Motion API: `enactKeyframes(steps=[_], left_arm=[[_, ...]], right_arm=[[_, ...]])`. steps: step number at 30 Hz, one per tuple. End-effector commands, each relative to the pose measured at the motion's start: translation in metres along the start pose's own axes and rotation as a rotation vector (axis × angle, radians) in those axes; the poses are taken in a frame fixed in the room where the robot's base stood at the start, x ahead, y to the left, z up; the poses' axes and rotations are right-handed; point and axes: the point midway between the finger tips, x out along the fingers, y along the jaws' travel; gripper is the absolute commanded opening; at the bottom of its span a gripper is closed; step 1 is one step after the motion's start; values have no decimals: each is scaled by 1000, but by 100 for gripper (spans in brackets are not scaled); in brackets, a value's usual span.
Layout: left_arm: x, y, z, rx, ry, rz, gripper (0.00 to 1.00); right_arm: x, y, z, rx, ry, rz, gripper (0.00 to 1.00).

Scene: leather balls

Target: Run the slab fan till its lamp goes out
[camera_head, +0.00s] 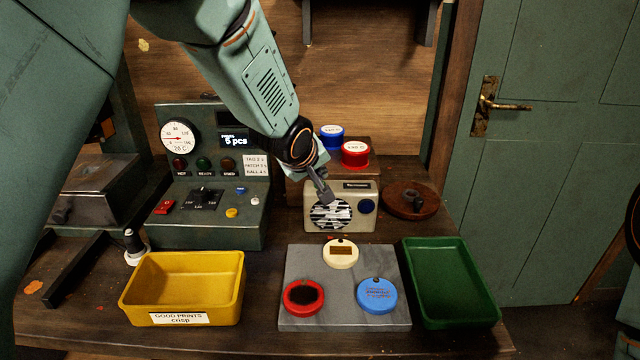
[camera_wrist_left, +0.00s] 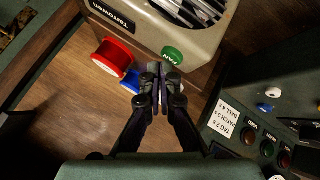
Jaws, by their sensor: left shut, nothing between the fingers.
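The slab fan (camera_head: 318,186) is a beige box with a round grille, standing behind the grey slab (camera_head: 346,318). A dark blue round disc (camera_head: 367,206) sits on its front right; I cannot tell if this is the lamp, and it looks unlit. In the left wrist view the fan's case (camera_wrist_left: 130,32) shows a green round button (camera_wrist_left: 172,55) marked FAN. My left gripper (camera_head: 327,198) is shut and empty, pointing down at the fan's top front. Its closed tips (camera_wrist_left: 160,70) are right by the green button; contact cannot be told. My right gripper is out of view.
Three round pieces, cream (camera_head: 341,254), red (camera_head: 303,297) and blue (camera_head: 377,296), lie on the slab. A yellow tray (camera_head: 135,290) stands left, a green tray (camera_head: 483,308) right. A green control panel (camera_head: 165,225) stands behind left.

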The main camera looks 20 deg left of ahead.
Motion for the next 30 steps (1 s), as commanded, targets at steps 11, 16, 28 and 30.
enactKeyframes(steps=[11,16,28,30], left_arm=[[2,-1,1,1,0,0,0],[3,-2,2,1,0,0,0],[6,-4,4,0,0,0,0],[6,-4,4,0,0,0,0]], right_arm=[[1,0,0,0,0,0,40],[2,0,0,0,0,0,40],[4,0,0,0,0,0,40],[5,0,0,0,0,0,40]])
